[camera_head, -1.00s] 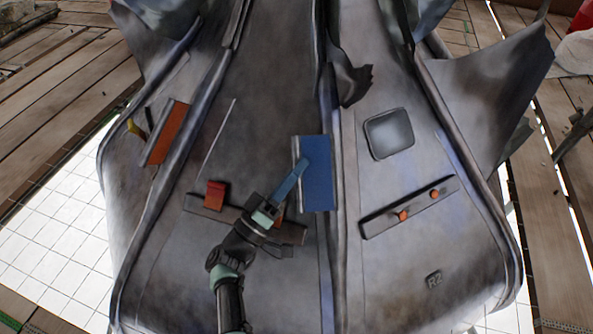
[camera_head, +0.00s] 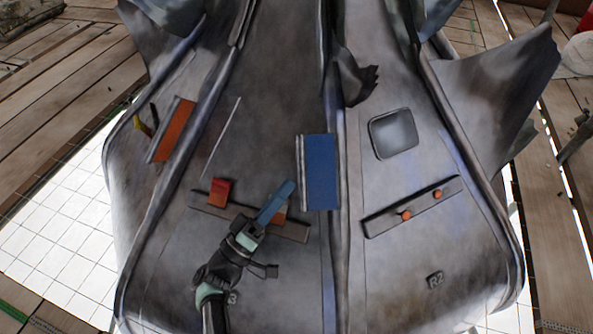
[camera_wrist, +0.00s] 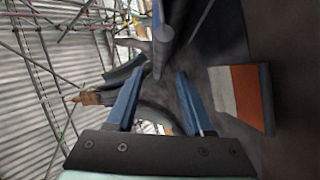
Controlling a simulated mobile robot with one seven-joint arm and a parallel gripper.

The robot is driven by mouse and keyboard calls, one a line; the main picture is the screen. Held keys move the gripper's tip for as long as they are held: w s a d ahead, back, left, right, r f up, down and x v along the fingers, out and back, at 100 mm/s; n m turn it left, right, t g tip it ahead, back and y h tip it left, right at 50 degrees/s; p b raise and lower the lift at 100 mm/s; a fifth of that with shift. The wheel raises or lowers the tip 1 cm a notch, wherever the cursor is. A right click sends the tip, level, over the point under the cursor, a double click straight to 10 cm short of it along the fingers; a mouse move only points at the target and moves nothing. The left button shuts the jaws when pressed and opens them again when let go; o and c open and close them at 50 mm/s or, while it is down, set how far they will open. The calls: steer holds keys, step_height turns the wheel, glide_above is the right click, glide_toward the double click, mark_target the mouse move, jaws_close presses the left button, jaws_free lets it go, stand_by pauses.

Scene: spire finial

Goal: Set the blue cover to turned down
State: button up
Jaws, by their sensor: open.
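The blue cover (camera_head: 321,172) is a flat rectangular panel near the middle of the grey hull in the head view, with a pale strip along its left edge. It appears to lie against the hull, but its exact tilt is hard to tell from above. My gripper (camera_head: 287,187) is just to the left of the cover's lower half and does not overlap it in the picture. Its blue fingers are apart in the wrist view (camera_wrist: 154,76), with nothing held between them. I cannot make out the blue cover in the wrist view.
A red-orange flap (camera_head: 219,190) and an orange piece partly behind my gripper sit on a dark strip (camera_head: 240,215). An orange panel (camera_head: 173,130) is at left. A bar with orange knobs (camera_head: 410,208) and a grey square plate (camera_head: 392,134) are at right.

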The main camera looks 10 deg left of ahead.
steer(key=v, duration=0.7)
steer(key=shift+b, duration=0.3)
